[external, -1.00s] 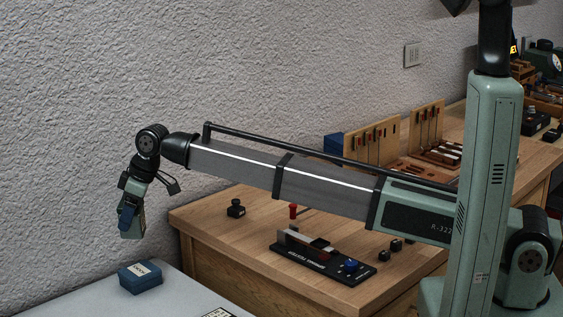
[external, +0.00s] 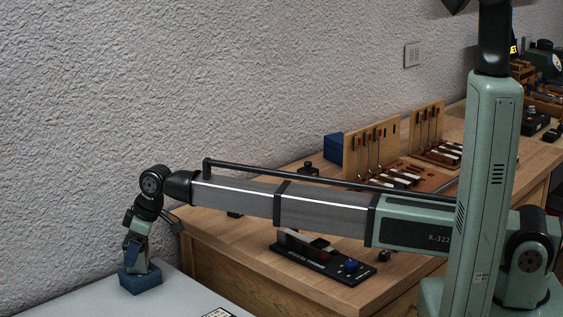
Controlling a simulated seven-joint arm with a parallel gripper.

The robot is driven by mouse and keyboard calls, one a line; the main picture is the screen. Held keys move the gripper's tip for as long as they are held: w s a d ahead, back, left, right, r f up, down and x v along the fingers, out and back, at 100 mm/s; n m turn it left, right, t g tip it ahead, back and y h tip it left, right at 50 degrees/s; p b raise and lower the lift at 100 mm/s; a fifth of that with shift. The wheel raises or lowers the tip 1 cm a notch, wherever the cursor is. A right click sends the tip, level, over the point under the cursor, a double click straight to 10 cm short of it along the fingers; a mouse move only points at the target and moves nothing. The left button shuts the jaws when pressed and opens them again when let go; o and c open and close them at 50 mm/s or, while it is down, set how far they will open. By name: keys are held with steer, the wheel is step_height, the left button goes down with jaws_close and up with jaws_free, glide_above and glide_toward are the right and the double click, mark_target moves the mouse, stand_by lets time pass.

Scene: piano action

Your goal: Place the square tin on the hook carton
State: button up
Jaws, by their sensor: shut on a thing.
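The square tin (external: 140,282) is a small blue box on the pale grey table at the lower left. My gripper (external: 139,268) points down at it, with its fingertips at the top of the tin. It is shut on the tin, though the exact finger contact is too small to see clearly. The tin sits level and looks still in touch with the table. I cannot identify the hook carton for sure; a white, dark-edged printed piece (external: 218,313) is cut off by the bottom edge of the view.
The grey table (external: 185,292) is bare to the tin's right. A wooden bench (external: 215,262) stands behind it, with a black tester board (external: 325,262), small black pieces and upright piano-action panels (external: 370,150). A textured wall (external: 80,130) rises close behind.

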steer(key=o, duration=1.2)
steer(key=shift+f, duration=0.1)
steer(key=shift+o, duration=0.2)
steer(key=v, duration=1.2)
